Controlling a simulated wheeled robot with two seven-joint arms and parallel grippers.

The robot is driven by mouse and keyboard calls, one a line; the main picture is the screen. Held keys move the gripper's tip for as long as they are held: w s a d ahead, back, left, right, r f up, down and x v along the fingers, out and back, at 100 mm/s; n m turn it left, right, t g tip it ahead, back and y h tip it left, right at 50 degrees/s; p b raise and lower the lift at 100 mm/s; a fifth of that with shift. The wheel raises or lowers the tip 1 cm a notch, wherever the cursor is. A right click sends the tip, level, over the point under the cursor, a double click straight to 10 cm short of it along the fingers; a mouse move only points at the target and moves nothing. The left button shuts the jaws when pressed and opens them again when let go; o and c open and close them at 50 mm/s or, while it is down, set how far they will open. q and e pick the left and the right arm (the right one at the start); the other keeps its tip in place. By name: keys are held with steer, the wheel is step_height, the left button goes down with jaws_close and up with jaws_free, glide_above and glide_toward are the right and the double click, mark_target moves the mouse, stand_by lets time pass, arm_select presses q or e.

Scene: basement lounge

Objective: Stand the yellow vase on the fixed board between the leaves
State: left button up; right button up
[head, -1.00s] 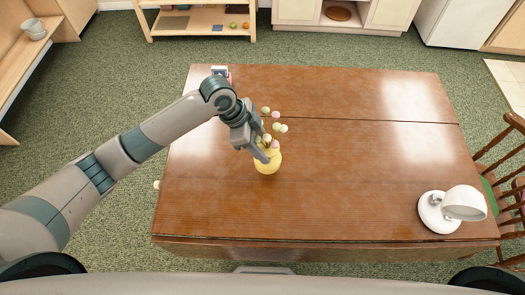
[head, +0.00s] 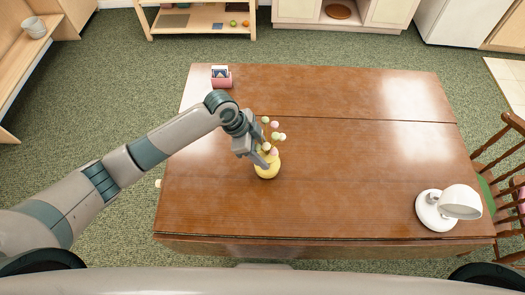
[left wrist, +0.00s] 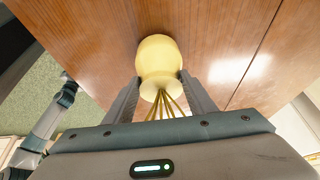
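The yellow vase (head: 267,168), with stems and small pink, green and white balls, is at the left-middle of the brown table. It is over the board (head: 350,185) on the near side of the seam. My left gripper (head: 262,155) is shut on the vase's upper part from the left. In the left wrist view the vase (left wrist: 159,62) sits between the two fingers, its stems pointing back toward the palm. It looks roughly upright. I cannot tell whether its base touches the wood. My right gripper is not in view.
A white lamp (head: 437,210) stands at the table's front right. A pink holder (head: 221,80) stands at the back left corner. The far leaf (head: 330,90) lies level beyond the seam. Wooden chairs (head: 505,170) are at the right. The table's middle is clear.

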arm_select(q)
steer(key=o, duration=0.3)
steer(key=b+v, duration=0.2)
steer(key=v, duration=1)
steer(key=shift+r+b, duration=0.15)
steer(key=shift+b, duration=0.25)
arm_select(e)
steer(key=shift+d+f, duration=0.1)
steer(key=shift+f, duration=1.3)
